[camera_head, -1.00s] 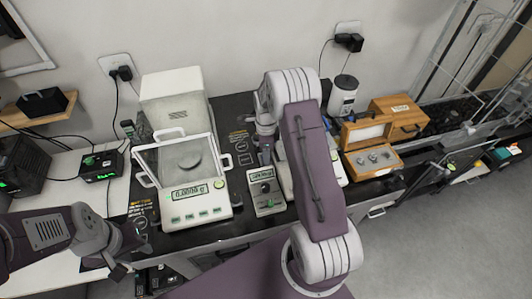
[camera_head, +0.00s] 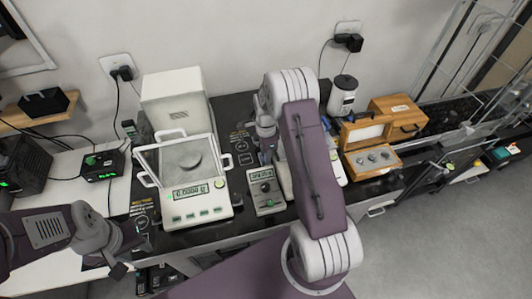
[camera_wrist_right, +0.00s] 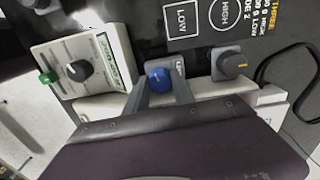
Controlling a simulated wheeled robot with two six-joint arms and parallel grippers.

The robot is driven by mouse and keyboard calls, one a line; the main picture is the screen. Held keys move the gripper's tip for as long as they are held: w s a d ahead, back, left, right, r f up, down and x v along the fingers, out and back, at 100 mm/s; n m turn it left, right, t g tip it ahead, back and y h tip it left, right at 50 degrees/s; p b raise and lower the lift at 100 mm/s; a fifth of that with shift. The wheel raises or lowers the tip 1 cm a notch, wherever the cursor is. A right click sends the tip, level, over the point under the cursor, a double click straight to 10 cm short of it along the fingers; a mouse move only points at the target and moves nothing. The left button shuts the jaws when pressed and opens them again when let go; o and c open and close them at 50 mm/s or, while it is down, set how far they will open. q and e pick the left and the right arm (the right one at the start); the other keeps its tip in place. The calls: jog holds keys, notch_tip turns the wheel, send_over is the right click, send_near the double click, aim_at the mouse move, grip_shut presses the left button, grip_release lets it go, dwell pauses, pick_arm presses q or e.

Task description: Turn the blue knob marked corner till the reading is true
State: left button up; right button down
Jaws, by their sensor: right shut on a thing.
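The blue knob (camera_wrist_right: 158,79) shows in the right wrist view with a pale pointer mark on its top. My right gripper (camera_wrist_right: 160,86) is shut on it, with one finger on either side. In the head view my right arm covers the knob. A small meter (camera_head: 267,191) with a lit display (camera_head: 261,174) stands just left of my right gripper; its digits are too small to read surely. In the wrist view the meter's display (camera_wrist_right: 113,64) is tilted. My left gripper (camera_head: 122,266) hangs at the lower left, away from the knob; its jaws are unclear.
A balance (camera_head: 192,203) with a glass shield stands left of the meter. A grey knob (camera_wrist_right: 231,63) with a yellow mark sits right of the blue one, and a black knob (camera_wrist_right: 79,70) is on the meter. A wooden weight box (camera_head: 372,158) stands at right.

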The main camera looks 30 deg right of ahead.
jog(key=c, duration=1.3)
grip_release()
jog(key=shift+c, duration=0.2)
jog(key=shift+r, duration=0.15)
notch_tip(320, 180, up, 9)
